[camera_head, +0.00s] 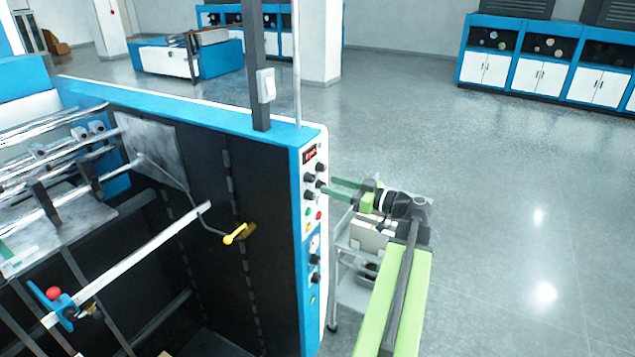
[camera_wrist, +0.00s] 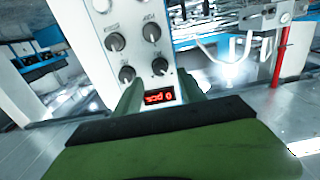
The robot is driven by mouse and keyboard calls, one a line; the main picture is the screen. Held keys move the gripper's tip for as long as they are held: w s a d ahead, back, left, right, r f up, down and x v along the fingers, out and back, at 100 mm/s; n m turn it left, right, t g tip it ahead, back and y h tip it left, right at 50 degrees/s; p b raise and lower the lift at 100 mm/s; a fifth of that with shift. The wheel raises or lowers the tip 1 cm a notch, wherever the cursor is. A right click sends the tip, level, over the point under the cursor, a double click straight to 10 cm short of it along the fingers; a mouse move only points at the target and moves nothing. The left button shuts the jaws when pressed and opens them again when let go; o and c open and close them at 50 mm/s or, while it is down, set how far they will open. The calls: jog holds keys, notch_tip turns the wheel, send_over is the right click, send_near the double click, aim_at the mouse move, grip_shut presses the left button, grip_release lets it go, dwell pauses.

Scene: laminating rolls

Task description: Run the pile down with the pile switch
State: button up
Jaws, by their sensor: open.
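The control panel (camera_head: 310,190) is on the narrow white and blue end of the machine. It carries a red-lit display, several black knobs, and green and red buttons, with more black switches (camera_head: 315,262) lower down. I cannot read the labels, so I cannot tell which one is the pile switch. My gripper (camera_head: 335,188) is open and empty, its green fingers pointing at the panel's upper knobs. In the wrist view the panel appears inverted, with the display (camera_wrist: 159,96) between the fingers and the knobs (camera_wrist: 151,32) beyond. I cannot tell whether the fingertips touch the panel.
A grey cart (camera_head: 355,270) stands under my arm beside the machine. A yellow-handled crank (camera_head: 236,234) and a metal bar (camera_head: 130,262) show at the machine's open side. Blue cabinets (camera_head: 540,70) line the far wall. The floor to the right is clear.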

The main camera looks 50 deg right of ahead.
aim_at(314, 180)
jog(key=x, duration=0.5)
jog(key=shift+w, duration=0.3)
jog(key=shift+c, duration=0.5)
grip_shut()
